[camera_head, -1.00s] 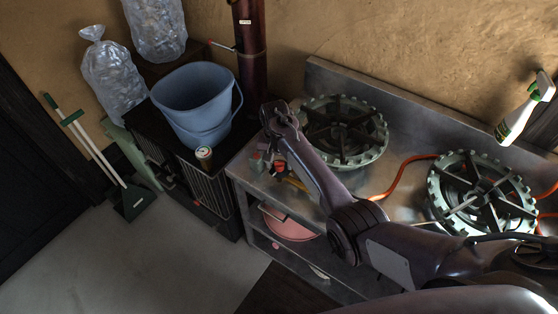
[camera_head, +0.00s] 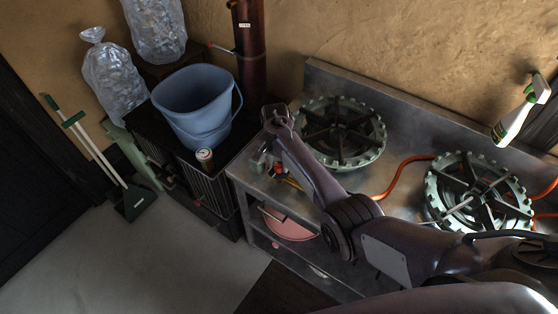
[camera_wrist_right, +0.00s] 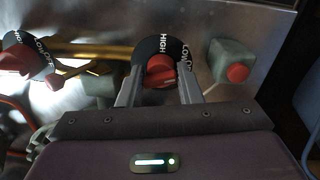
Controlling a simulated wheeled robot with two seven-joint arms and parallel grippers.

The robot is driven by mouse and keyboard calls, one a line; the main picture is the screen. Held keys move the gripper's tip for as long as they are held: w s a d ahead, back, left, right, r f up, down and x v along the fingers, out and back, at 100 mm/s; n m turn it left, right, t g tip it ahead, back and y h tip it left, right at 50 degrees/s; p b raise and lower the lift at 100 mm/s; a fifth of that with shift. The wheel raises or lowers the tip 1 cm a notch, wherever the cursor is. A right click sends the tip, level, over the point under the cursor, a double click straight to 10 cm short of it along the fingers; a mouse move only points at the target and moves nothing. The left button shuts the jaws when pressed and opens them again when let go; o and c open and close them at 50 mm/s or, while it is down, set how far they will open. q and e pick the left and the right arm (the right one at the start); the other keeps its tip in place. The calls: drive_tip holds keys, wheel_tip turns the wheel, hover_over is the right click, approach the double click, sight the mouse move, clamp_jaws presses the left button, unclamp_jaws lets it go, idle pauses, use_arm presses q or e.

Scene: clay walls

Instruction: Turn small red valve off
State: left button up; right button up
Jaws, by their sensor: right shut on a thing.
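A red valve knob (camera_wrist_right: 160,72) with a black collar marked HIGH and LOW sits between the fingers of my right gripper (camera_wrist_right: 160,92) in the right wrist view. The fingers are shut on it from both sides. In the head view my right gripper (camera_head: 264,158) is small and dark at the front left of the metal counter, with a bit of red beside it. A second red knob (camera_wrist_right: 22,60) with a similar collar is at the left of the wrist view. A small round red part (camera_wrist_right: 238,73) on a grey-green block is at the right. My left gripper is not in view.
Two green gas burners (camera_head: 341,132) (camera_head: 480,192) stand on the metal counter (camera_head: 400,150), with an orange hose (camera_head: 392,178) between them. A blue bucket (camera_head: 193,100) and a can (camera_head: 205,158) stand left of the counter. The floor at lower left is clear.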

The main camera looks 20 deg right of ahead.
drive_tip(key=shift+w+r+m+p, duration=0.15)
drive_tip(key=shift+m+p, duration=0.2)
drive_tip(key=shift+m, duration=1.55)
drive_tip(key=o, duration=0.9)
drive_tip(key=r, duration=0.7)
drive_tip(key=shift+w+a+r, duration=0.15)
drive_tip(key=shift+w+r, duration=0.05)
drive_tip(key=shift+r, duration=0.15)
